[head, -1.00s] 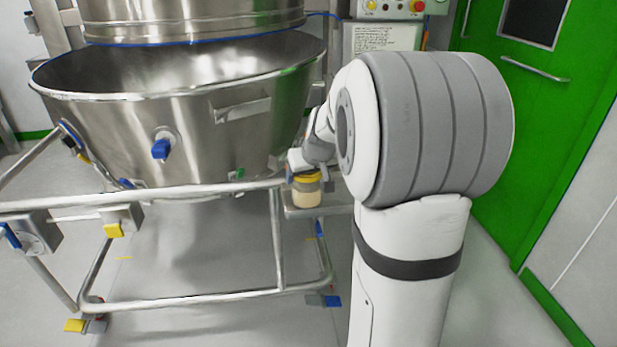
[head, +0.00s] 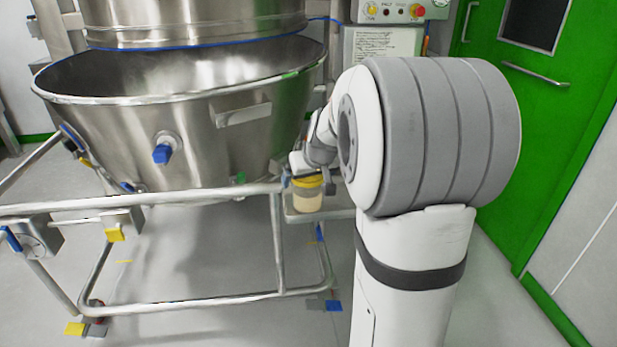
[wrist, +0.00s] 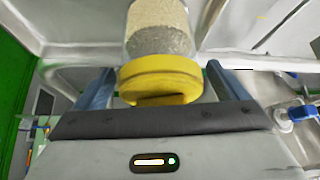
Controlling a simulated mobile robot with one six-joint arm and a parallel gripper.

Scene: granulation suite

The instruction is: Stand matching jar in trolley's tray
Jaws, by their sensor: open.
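A clear jar with a yellow lid and pale granules (head: 308,200) stands upright on the small metal tray (head: 340,213) at the trolley's right side. In the wrist view the jar (wrist: 160,28) shows lid-down, with a pale layer and a greyer layer inside. My gripper (wrist: 160,72) is open, with one blue-grey finger on each side of the yellow lid. A gap shows beside the lid at the right finger; contact at the left one is hard to tell. In the head view my arm hides part of the tray, and no label is readable.
The trolley's tubular frame (head: 180,196) carries a large steel bowl (head: 170,125) close left of the jar. A control box (head: 400,10) is behind. A green door (head: 550,90) is at right. Open floor shows under the frame.

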